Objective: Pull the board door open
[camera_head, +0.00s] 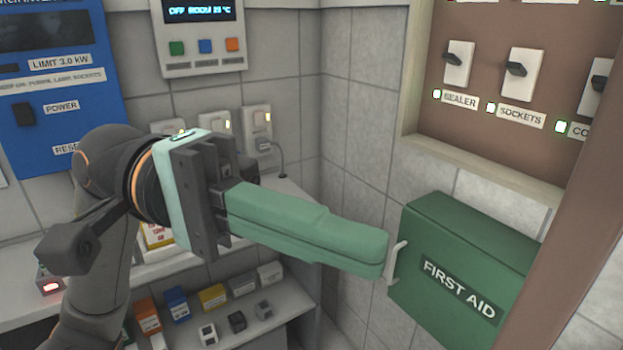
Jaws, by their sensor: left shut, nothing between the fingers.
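The switch board (473,110) is on the right wall at the upper right, a brown panel in a pale frame. Its switches and green lights show uncovered. A brown slab (586,205) runs down the right edge of the view; I cannot tell whether it is the board door. My left gripper (384,262) has green fingers shut together, with nothing between them. They point right, below and left of the board, with the tips close to a pale handle (396,262) by the first aid box; whether they touch is unclear. My right gripper is out of view.
A green first aid box (415,285) sits on the wall below the board. A blue power unit (60,85) and a display panel (200,45) are on the back wall. A shelf (285,308) with several small boxes lies below my left arm.

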